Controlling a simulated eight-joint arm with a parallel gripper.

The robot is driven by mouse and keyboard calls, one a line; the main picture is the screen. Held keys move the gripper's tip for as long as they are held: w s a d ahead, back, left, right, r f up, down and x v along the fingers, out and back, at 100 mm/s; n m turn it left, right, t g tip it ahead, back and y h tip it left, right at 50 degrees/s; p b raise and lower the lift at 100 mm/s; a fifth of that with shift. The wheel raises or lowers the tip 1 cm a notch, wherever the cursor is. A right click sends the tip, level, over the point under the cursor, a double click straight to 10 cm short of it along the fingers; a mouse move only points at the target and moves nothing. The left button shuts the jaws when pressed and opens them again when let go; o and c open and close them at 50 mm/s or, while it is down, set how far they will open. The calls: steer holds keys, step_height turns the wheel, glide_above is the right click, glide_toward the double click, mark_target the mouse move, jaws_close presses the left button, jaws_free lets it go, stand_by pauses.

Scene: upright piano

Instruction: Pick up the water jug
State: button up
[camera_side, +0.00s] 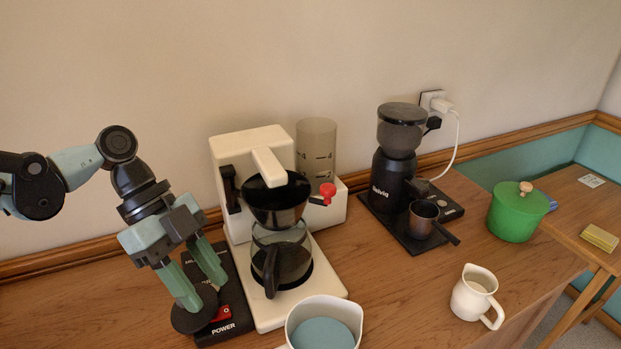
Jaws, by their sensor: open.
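A white vessel (297,322) with blue-grey contents, which looks like the water jug, stands at the bottom edge of the view, partly cut off. A smaller white jug (466,300) with a handle and pale contents stands upright farther right, near the table's front edge. I cannot tell for certain which one is the water jug. My gripper (207,292) is open, pointing down at the left, over a black panel marked POWER. It is apart from both white vessels, left of them. A dark round disc (190,320) shows by its fingertips; whether they touch is unclear.
A white coffee maker (252,150) with a glass carafe (290,262) stands right of my gripper. The black panel (238,322) has a red switch. Farther right are a black grinder (392,178), a small dark pot (422,220) and a green lidded pot (514,215). Wood between them is clear.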

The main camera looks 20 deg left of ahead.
steer(key=s+d+f+m+g, duration=0.1)
steer(key=d+m, duration=0.1)
steer(key=s+d+f+m+g, duration=0.1)
steer(key=d+f+m, duration=0.1)
steer(key=d, duration=0.1)
steer(key=s+d+f+m+h, duration=0.1)
steer(key=d+f, duration=0.1)
steer(key=d, duration=0.1)
steer(key=shift+s+m+g, duration=0.4)
steer(key=shift+x, duration=2.65)
steer(key=shift+w+d+r, duration=0.1)
jaws_close()
